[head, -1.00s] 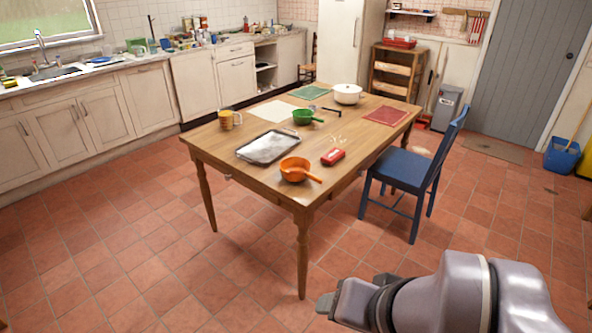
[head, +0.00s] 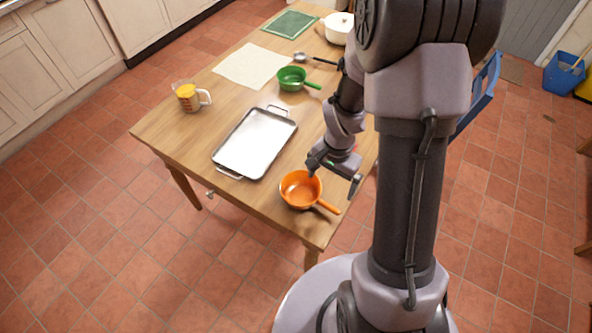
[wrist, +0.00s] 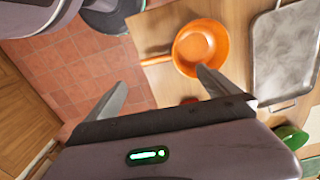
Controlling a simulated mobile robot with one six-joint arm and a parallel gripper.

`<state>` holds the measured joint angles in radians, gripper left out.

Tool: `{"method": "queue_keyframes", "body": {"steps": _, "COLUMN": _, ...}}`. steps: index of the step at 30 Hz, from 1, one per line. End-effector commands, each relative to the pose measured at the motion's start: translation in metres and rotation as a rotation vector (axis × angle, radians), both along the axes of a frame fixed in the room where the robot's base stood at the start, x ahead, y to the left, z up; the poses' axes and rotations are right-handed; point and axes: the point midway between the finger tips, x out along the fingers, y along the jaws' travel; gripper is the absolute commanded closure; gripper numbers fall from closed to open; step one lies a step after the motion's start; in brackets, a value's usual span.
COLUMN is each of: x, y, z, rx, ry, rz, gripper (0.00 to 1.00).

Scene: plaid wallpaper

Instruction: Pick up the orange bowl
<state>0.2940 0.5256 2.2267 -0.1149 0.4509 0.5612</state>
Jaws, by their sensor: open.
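The orange bowl (head: 297,193) stands upright and empty near the front corner of the wooden table, its straight handle pointing toward the lower right. In the wrist view the orange bowl (wrist: 203,38) lies beyond the fingertips, with its handle to the left. My gripper (head: 334,179) is open and empty, just behind and to the right of the bowl, seemingly above the table. In the wrist view, one finger of my gripper (wrist: 160,77) overlaps the bowl's near rim; I cannot tell whether they touch.
A metal tray (head: 255,143) lies behind and left of the bowl. A green pan (head: 292,80), a measuring cup (head: 187,97), a ladle and a white pot (head: 338,28) stand farther back. A red item (wrist: 190,101) is mostly hidden by my gripper. The table's front edge is close to the bowl.

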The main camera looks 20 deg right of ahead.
Motion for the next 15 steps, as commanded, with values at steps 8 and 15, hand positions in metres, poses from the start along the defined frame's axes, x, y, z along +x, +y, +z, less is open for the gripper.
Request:
{"method": "queue_keyframes", "body": {"steps": 8, "x": -0.001, "y": 0.000, "z": -0.077, "rx": 0.001, "ry": 0.002, "rz": 0.001, "gripper": 0.00}}
{"method": "queue_keyframes", "body": {"steps": 15, "x": -0.001, "y": -0.001, "z": -0.102, "rx": 0.000, "ry": 0.001, "rz": 0.001, "gripper": 0.00}}
